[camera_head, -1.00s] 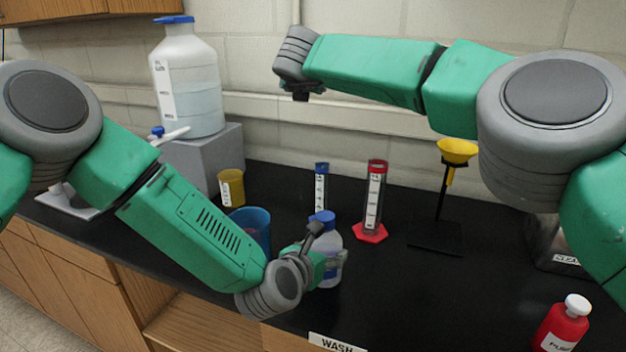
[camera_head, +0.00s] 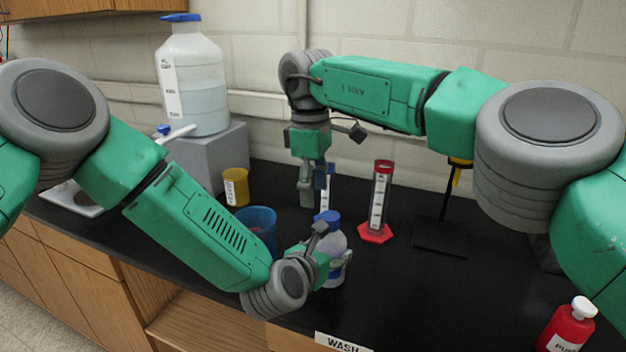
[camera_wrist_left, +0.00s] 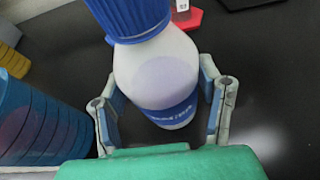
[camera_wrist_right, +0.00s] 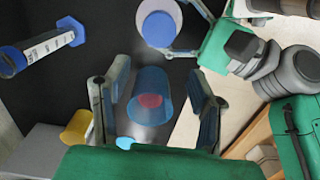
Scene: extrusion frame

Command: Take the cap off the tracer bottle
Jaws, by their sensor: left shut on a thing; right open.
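The bottle (camera_head: 334,266) has a translucent white body and a blue cap (camera_head: 327,218). It stands near the counter's front edge, with its cap on. My left gripper (camera_head: 338,266) is shut around its body; the left wrist view shows the white body (camera_wrist_left: 158,75) between the fingers and the ribbed blue cap (camera_wrist_left: 130,15) above. My right gripper (camera_head: 307,198) is open and empty, pointing down, above and behind the bottle. In the right wrist view the cap (camera_wrist_right: 158,28) lies beyond the fingertips, not between them. The bottle's label is not readable.
A blue cup (camera_head: 262,222) stands left of the bottle, with a yellow cup (camera_head: 236,186) behind. A blue cylinder (camera_head: 325,180) and a red-based cylinder (camera_head: 378,205) stand behind. A red bottle (camera_head: 567,326) is at front right.

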